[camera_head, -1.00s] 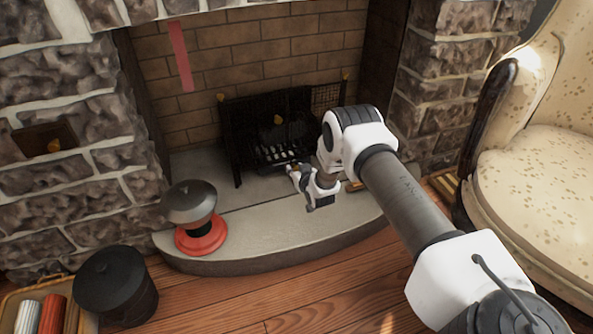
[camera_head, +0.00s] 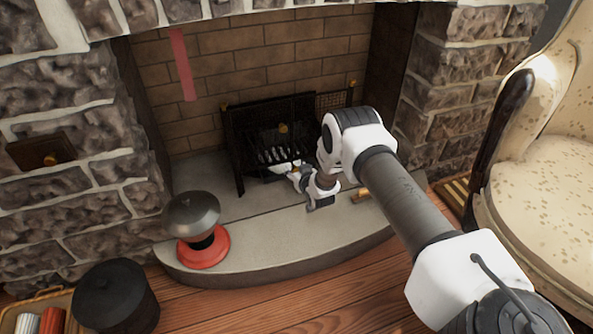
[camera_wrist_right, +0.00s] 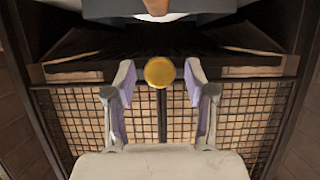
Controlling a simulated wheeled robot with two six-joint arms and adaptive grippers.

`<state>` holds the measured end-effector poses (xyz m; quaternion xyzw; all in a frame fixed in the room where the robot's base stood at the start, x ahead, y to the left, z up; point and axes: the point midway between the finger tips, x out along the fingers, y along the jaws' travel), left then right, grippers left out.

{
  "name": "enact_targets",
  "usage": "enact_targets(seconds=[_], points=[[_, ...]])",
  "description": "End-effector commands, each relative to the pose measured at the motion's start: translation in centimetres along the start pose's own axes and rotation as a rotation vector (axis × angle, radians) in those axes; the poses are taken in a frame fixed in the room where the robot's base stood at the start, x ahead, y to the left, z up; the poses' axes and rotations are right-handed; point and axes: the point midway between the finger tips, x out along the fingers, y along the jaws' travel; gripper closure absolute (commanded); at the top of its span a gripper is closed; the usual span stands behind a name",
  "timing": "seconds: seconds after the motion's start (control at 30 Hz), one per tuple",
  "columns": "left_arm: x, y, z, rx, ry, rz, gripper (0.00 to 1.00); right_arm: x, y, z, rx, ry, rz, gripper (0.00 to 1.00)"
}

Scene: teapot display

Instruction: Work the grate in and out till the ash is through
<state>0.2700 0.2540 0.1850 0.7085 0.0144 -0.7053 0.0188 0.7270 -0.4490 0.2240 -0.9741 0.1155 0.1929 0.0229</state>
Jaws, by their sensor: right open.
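The black grate (camera_head: 270,157) with its pale bars sits low in the fireplace, inside a dark metal frame with mesh panels (camera_head: 333,103). A brass knob (camera_head: 283,128) shows on the dark metalwork. My right gripper (camera_head: 296,174) is low in front of the grate, over the stone hearth. In the right wrist view, the right gripper's fingers (camera_wrist_right: 160,88) are apart, with a round brass knob (camera_wrist_right: 159,72) between them in the picture. Gaps show on both sides of the knob. Whether ash lies under the grate is too small to tell. My left gripper is out of view.
A grey-topped object on a red base (camera_head: 203,245) stands on the hearth (camera_head: 270,240) at left. A black lidded bucket (camera_head: 117,298) and a basket (camera_head: 30,296) are on the floor. A cream armchair (camera_head: 545,180) stands at right. The hearth's front middle is clear.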

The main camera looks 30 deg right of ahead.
Motion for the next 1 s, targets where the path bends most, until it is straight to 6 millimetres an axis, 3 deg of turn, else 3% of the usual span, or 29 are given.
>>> enact_targets(seconds=[0.27,0.6,0.7,1.0], points=[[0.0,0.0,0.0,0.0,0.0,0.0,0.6,-1.4,0.1,0.1,0.002,-0.003,0.001,0.45],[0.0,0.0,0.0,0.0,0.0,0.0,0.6,-9.5,0.0,0.0,0.002,-0.003,-0.001,0.45],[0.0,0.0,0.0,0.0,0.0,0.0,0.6,-11.1,0.0,0.1,0.002,-0.002,0.0,0.45],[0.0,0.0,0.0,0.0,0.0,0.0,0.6,-12.0,0.0,0.0,0.0,0.0,0.0,0.45]])
